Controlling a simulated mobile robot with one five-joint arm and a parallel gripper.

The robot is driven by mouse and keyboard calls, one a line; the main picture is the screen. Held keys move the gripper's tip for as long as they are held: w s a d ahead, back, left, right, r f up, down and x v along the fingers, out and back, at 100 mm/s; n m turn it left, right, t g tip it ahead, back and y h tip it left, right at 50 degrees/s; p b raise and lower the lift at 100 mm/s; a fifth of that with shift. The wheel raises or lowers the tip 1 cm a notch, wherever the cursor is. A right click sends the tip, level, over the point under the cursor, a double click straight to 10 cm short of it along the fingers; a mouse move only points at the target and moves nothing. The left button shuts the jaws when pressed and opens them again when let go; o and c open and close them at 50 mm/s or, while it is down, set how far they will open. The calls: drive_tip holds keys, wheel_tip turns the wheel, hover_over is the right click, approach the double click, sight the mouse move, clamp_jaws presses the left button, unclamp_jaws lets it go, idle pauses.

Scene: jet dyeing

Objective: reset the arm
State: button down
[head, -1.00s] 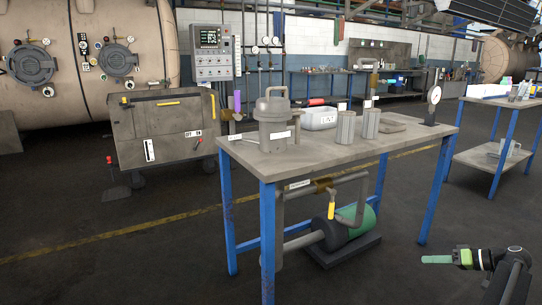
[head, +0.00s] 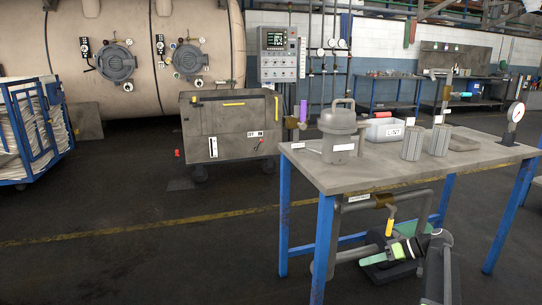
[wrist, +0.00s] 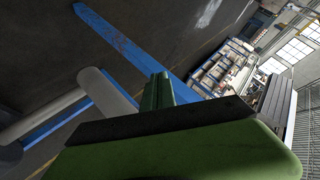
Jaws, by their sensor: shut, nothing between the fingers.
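My gripper (head: 367,260) is low at the right in the head view, in front of the space under the workbench (head: 345,181). Its green fingers point left and are shut with nothing between them. In the wrist view the closed fingers (wrist: 158,92) show above the green and black gripper body. My arm links behind it hide part of the pump and pipework under the bench.
A blue bar (wrist: 130,45) and a grey pipe (wrist: 108,92) show close by in the wrist view. The bench carries a lidded grey pot (head: 338,135), a white LINT tray (head: 385,130), two grey cups and a gauge (head: 515,112). Open floor (head: 140,265) lies left.

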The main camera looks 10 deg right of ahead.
drive_tip(key=s+a+f+n+g+h+p, duration=0.15)
drive_tip(key=a+g, duration=0.25)
drive_tip(key=a, duration=1.8)
drive_tip(key=s+a+f+g+h+p, duration=0.25)
drive_tip(key=s+a+h, duration=0.25)
drive_tip(key=s+a, duration=0.45)
drive_tip(key=d+f+m+t+h, duration=0.2)
drive_tip(key=d+m+h, duration=0.2)
drive_tip(key=d+m, duration=0.1)
wheel_tip(320, 180, up, 38)
drive_tip(key=p, duration=3.8)
drive_tip(key=shift+s, duration=0.25)
drive_tip(key=shift+f+g, duration=0.1)
drive_tip(key=shift+g, duration=0.15)
